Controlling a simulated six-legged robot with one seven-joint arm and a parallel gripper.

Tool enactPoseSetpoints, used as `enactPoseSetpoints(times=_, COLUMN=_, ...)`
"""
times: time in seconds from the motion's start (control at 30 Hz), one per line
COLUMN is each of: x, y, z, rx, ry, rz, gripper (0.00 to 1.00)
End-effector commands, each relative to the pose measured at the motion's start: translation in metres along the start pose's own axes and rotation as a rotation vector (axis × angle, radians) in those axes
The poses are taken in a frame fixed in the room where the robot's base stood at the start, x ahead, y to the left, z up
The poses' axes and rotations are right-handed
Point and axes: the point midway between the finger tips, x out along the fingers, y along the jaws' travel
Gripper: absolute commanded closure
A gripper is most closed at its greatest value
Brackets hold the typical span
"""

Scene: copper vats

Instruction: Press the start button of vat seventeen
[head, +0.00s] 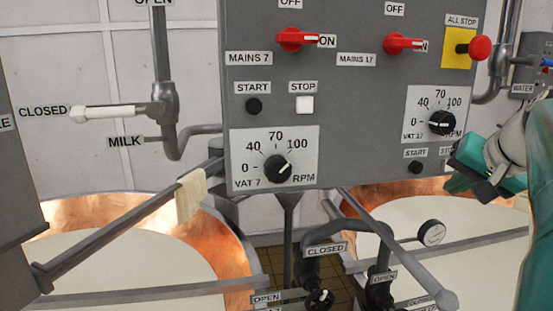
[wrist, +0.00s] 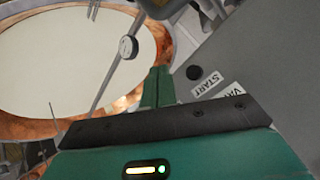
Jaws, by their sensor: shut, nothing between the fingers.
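The black round start button of vat seventeen (head: 415,167) is on the lower right of the grey panel, under its START label and below the VAT 17 dial (head: 442,122). The button also shows in the wrist view (wrist: 194,73), beside the tilted START label. My green gripper (head: 458,183) is just right of and slightly below the button in the head view, covering part of the neighbouring stop label. In the wrist view its fingers (wrist: 158,88) are shut and empty, left of the button. A gap shows between them in both pictures; its depth is unclear.
The red MAINS 17 switch (head: 403,44) and red ALL STOP knob (head: 479,47) are above. Vat 7's black start button (head: 254,106) and white stop button (head: 304,104) are left. Valves, a pipe and a gauge (head: 431,233) stand below, before the copper vats.

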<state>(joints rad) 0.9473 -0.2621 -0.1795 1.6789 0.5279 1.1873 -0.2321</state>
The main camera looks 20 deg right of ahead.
Motion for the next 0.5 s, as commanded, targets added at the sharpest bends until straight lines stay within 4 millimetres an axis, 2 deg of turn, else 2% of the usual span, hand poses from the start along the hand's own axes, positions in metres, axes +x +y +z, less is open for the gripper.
enactPoseSetpoints(times=0.3, x=0.030, y=-0.023, z=-0.020, rx=0.000, ry=-0.002, rz=-0.001, gripper=1.00)
enactPoseSetpoints(times=0.5, x=0.042, y=-0.032, z=-0.029, rx=0.000, ry=-0.001, rz=-0.001, gripper=1.00)
